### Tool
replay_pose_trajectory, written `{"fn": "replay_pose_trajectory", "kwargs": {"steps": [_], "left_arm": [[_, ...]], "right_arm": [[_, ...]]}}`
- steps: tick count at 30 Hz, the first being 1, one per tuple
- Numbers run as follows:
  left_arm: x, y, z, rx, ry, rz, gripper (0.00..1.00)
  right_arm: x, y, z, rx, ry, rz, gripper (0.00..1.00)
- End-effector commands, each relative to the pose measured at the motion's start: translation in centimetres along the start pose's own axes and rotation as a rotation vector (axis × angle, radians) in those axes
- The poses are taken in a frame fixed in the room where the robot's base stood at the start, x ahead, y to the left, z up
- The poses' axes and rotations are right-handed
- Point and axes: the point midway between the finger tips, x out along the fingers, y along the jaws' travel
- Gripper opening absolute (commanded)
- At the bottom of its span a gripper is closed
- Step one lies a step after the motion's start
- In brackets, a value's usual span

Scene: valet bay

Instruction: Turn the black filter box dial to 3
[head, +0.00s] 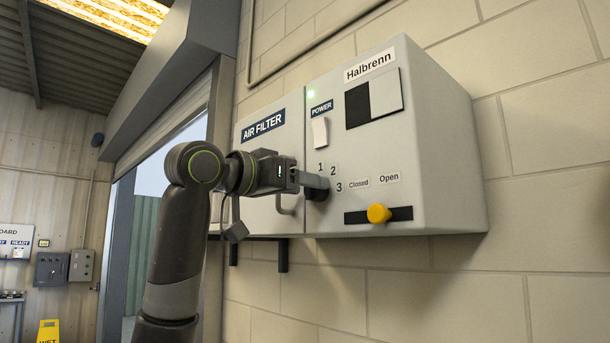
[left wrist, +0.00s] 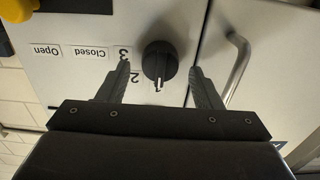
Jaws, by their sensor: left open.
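The black dial (left wrist: 160,60) is a round ridged knob on the grey filter box (head: 440,150). In the left wrist view, which is upside down, the labels 3 and 2 show beside it, and a small white mark shows at its lower rim. I cannot tell whether that mark is a pointer or the label 1. In the head view the labels 1, 2 and 3 (head: 339,187) sit around the dial, which my fingers partly cover. My left gripper (head: 318,186) is open, its fingers (left wrist: 160,72) on either side of the dial.
A yellow knob (head: 379,213) on a black slot sits at the lower right, under Closed and Open labels. A white power switch (head: 320,132) is above the dial. A metal door handle (left wrist: 238,65) is close beside one finger. A block wall (head: 560,220) is behind.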

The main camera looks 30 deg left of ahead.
Motion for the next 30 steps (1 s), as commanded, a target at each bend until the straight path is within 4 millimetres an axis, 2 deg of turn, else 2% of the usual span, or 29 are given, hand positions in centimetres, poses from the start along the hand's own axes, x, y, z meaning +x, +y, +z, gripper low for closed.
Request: {"fn": "replay_pose_trajectory", "kwargs": {"steps": [4, 13, 23, 30], "left_arm": [[1.02, 0.01, -0.08, 0.0, 0.001, 0.0, 0.59], [1.19, 0.0, 0.04, 0.0, 0.001, -0.001, 0.59], [1.16, -0.01, 0.02, 0.0, 0.001, -0.001, 0.16], [1.16, -0.02, -0.03, 0.02, 0.001, -0.001, 0.16]], "right_arm": [[-0.51, 0.06, -0.06, 0.0, 0.0, 0.0, 0.48], [-0.48, 0.07, -0.06, 0.0, 0.0, 0.0, 0.48], [-0.48, 0.18, -0.06, -0.001, 0.0, 0.002, 0.48], [-0.65, 0.28, -0.08, -0.001, 0.0, 0.003, 0.48]]}}
